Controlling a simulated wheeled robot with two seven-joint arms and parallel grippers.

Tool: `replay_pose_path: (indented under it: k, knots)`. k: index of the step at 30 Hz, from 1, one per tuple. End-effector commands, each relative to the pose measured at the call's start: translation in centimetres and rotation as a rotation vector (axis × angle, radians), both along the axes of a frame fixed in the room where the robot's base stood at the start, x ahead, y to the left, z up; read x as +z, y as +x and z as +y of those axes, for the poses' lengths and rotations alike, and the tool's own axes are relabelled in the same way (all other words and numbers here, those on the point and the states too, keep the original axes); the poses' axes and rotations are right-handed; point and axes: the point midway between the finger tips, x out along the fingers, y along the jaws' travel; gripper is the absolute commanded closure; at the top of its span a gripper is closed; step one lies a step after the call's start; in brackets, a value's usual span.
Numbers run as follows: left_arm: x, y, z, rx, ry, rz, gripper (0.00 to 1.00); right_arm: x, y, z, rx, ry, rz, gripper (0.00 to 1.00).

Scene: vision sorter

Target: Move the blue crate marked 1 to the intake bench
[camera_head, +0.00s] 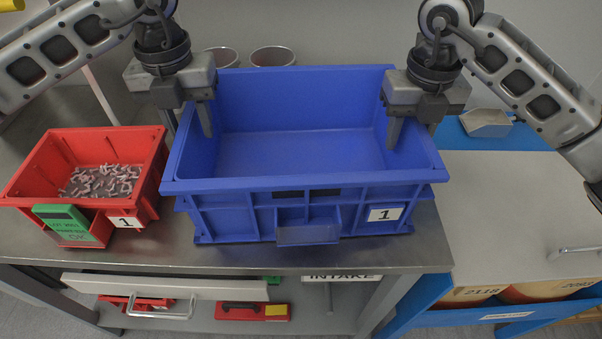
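The blue crate (310,184), with a white card marked 1 on its front, stands upright and empty on the grey metal intake bench (130,250), close to its front edge. My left gripper (188,125) straddles the crate's left wall, one finger inside and one outside, with a gap between them wider than the wall. My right gripper (411,132) is at the right wall with one finger inside; its outer finger is mostly hidden. Both look open. Whether the fingers touch the walls is unclear.
A red crate (30,180) marked 1, holding small pale parts, stands close to the blue crate's left. An INTAKE sign (342,278) hangs below the bench edge. At right is a blue-framed table (500,200) with a clear grey top and a scoop (486,123) behind. An open drawer (170,288) is below.

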Motion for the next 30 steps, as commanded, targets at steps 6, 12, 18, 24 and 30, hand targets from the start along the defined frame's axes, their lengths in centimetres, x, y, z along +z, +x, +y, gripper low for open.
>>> replay_pose_path:
  k: [6,12,18,24,30]
  knots:
    - [5.0,0.1,0.0,-0.001,-0.001,-0.005,0.62,0.0,0.0,0.0,0.0,0.0,0.0,0.62]
    - [8.3,0.0,0.0,-0.001,0.0,-0.002,0.62,0.0,0.0,0.0,0.0,0.0,0.0,0.62]
    - [9.6,0.0,0.0,0.0,0.0,-0.001,0.62,0.3,0.0,0.0,0.0,0.0,-0.002,0.62]
    - [9.7,0.0,0.0,-0.001,0.0,0.0,0.62,3.3,0.1,0.0,0.001,0.0,-0.007,0.62]
    - [9.6,0.0,0.0,-0.001,0.0,-0.001,0.62,7.7,0.1,-0.1,-0.002,-0.002,-0.008,0.62]
